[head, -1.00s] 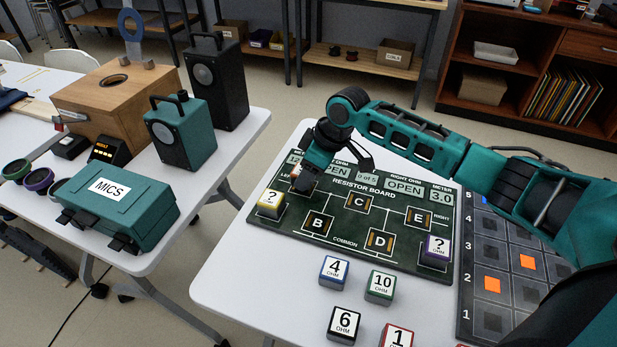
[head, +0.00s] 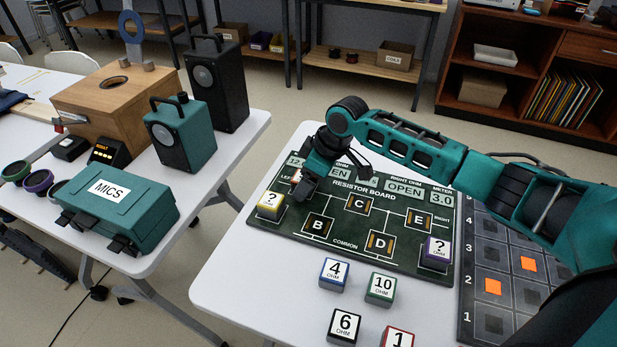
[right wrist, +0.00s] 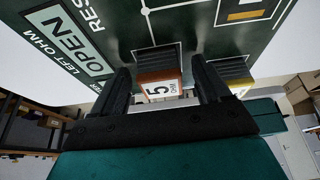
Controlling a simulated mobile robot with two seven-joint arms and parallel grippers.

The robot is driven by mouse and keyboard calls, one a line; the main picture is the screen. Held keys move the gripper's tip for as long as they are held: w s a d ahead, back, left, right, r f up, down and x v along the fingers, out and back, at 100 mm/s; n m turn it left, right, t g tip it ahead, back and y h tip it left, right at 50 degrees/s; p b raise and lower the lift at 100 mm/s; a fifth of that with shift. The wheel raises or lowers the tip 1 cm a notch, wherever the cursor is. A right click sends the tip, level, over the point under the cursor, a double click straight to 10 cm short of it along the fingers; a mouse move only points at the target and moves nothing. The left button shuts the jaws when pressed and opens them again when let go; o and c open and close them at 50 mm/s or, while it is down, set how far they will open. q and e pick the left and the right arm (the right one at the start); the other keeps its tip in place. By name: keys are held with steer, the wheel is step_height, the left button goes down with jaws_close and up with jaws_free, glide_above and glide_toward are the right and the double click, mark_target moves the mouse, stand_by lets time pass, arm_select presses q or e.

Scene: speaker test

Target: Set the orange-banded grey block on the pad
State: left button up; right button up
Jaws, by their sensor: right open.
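The orange-banded grey block (right wrist: 160,84), with a white top reading 5 OHM, stands on the dark green resistor board. In the right wrist view it sits between my right gripper's two fingers (right wrist: 163,88), with a thin gap at each side. My right gripper (head: 302,190) is open, low over the board's left part in the head view. There the gripper hides most of the block and the spot under it. The resistor board (head: 335,245) has square pads lettered B (head: 317,226), C (head: 359,204), D (head: 380,243) and E (head: 419,220). My left gripper is not in view.
A yellow-banded "?" block (head: 270,204) stands close beside my right gripper. A purple-banded "?" block (head: 437,251) is at the board's right. Blocks marked 4 (head: 335,273), 10 (head: 380,289), 6 (head: 344,326) and 1 (head: 397,338) stand in front.

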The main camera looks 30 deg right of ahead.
steer(key=p+v, duration=0.2)
steer(key=v, duration=1)
steer(key=shift+r, duration=0.1)
